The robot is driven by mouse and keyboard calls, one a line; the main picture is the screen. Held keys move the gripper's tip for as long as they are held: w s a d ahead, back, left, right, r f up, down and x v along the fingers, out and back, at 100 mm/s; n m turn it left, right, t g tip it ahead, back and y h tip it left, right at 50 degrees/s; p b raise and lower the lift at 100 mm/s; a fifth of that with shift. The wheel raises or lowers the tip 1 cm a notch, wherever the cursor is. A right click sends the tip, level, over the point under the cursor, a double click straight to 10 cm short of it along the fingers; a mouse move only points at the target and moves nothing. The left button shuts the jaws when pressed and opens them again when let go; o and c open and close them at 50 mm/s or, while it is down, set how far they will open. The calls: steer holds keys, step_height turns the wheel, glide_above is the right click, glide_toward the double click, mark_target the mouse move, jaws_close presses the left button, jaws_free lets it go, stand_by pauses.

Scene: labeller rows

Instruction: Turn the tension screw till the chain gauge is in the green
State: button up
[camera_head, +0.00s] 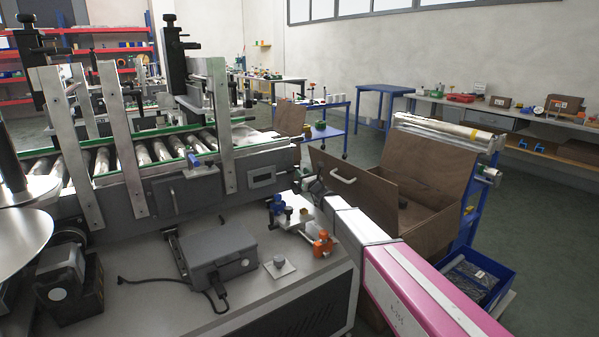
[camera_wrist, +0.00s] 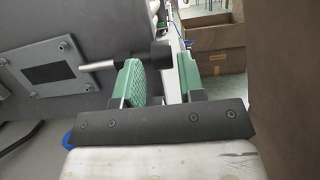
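In the wrist view, a black knob on a thin metal shaft, which looks like the tension screw (camera_wrist: 164,53), sticks out from a bolted metal plate (camera_wrist: 50,70) on a grey panel. My gripper (camera_wrist: 160,72) is open, its green-padded fingers apart. The knob appears across the gap near the fingertips; I see no clear grip on it, and contact cannot be told. In the head view, a small framed window (camera_head: 262,178) on the conveyor's grey side may be the chain gauge; its reading is too small to tell. My arm's end is beside the conveyor there, with the fingers not clear.
The conveyor (camera_head: 170,190) and its grey bench (camera_head: 150,300) stand left of my arm. A grey box (camera_head: 217,250) with a cable and small orange and blue fittings lie on the bench. A brown open box (camera_head: 430,165) and a blue bin (camera_head: 476,280) stand close on the right.

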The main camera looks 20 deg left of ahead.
steer(key=v, duration=0.7)
steer(key=shift+s+d, duration=0.15)
steer(key=shift+s, duration=0.05)
steer(key=w+a+r+h, duration=0.1)
steer(key=w+a, duration=0.1)
steer(key=w+a+r+g, duration=0.1)
steer(key=w+a, duration=0.1)
steer(key=a, duration=0.1)
steer(key=w+a+r+h, duration=0.1)
steer(key=w+a, duration=0.2)
steer(key=shift+a+g+h, duration=0.1)
steer(key=shift+g+h, duration=0.2)
steer(key=shift+g, duration=0.1)
stand_by(0.3)
steer(key=c, duration=0.6)
